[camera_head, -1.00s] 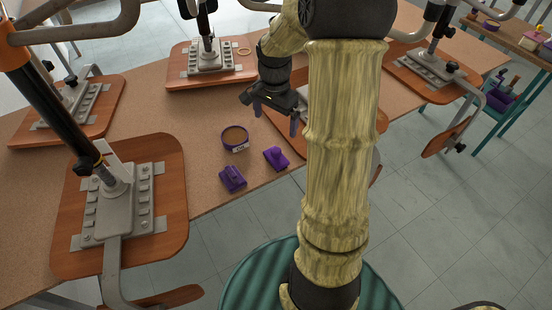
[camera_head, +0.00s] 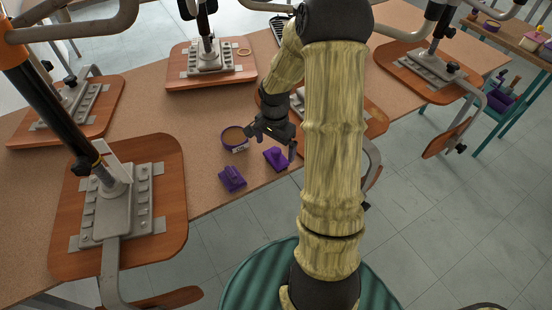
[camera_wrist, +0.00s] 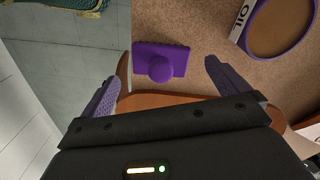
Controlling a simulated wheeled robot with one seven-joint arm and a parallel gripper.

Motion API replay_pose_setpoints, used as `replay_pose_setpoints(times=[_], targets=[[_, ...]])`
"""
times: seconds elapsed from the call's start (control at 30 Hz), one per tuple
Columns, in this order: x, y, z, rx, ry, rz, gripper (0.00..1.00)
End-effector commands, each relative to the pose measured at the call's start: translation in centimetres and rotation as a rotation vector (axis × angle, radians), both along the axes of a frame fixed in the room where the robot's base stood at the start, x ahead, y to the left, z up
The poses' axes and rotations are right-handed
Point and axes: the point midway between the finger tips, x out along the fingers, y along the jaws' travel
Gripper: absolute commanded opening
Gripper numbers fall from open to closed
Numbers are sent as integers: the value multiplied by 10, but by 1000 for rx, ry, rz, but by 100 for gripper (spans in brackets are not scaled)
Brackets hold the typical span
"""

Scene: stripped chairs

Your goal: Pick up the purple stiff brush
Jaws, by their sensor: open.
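A small purple block with a flat, square base and a rounded knob (camera_wrist: 160,62) lies on the tabletop in the wrist view, ahead of and between my fingers. It appears to be the right one of two purple things in the head view (camera_head: 276,159). The other purple thing (camera_head: 232,178) lies to its left, near the table edge. I cannot tell for sure from their shapes which is the stiff brush. My gripper (camera_head: 271,142) is open and empty, above and just behind the right purple thing, not touching it.
A round purple-rimmed tub marked OIL (camera_head: 235,139) stands close by on the brown table (camera_head: 140,110); it also shows in the wrist view (camera_wrist: 280,25). Wooden chair seats with metal brackets lie at left (camera_head: 170,200), back (camera_head: 190,80) and right (camera_head: 355,115). Tiled floor lies beyond the table edge.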

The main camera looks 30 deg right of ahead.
Motion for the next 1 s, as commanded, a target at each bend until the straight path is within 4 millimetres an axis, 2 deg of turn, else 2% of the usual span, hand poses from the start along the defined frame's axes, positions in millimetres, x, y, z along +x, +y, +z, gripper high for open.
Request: replay_pose_setpoints(times=[0.13, 0.4, 0.5, 1.0], targets=[[0, 0, -10, 0, 2, 0, 100], [-1, 1, -51, 2, 4, 2, 100], [0, 1, -57, 1, 1, 2, 100], [0, 0, -58, 0, 0, 1, 100]])
